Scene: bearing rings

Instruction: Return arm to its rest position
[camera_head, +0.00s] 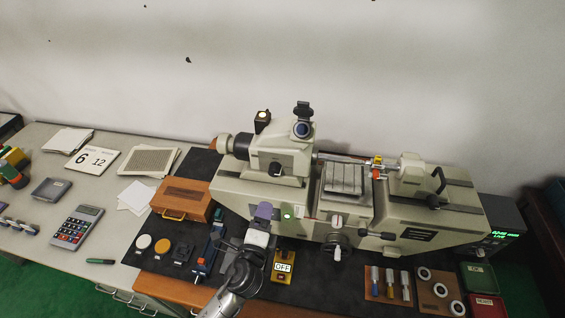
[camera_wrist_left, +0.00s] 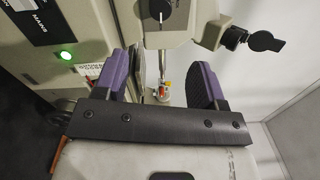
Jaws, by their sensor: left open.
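My left gripper (camera_head: 262,213) is in front of the measuring machine (camera_head: 275,165), with its arm coming up from the bottom edge. In the left wrist view the gripper (camera_wrist_left: 168,72) has two purple-padded fingers standing apart, with nothing held between them. The machine's body and a black knob (camera_wrist_left: 160,10) show beyond the fingers. A lit green button (camera_wrist_left: 66,55) is left of the fingers, and in the head view it (camera_head: 287,215) is just right of the gripper. My right gripper is not in view.
A wooden box (camera_head: 183,198) and blue tool (camera_head: 208,250) lie left. A calculator (camera_head: 77,227) is far left.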

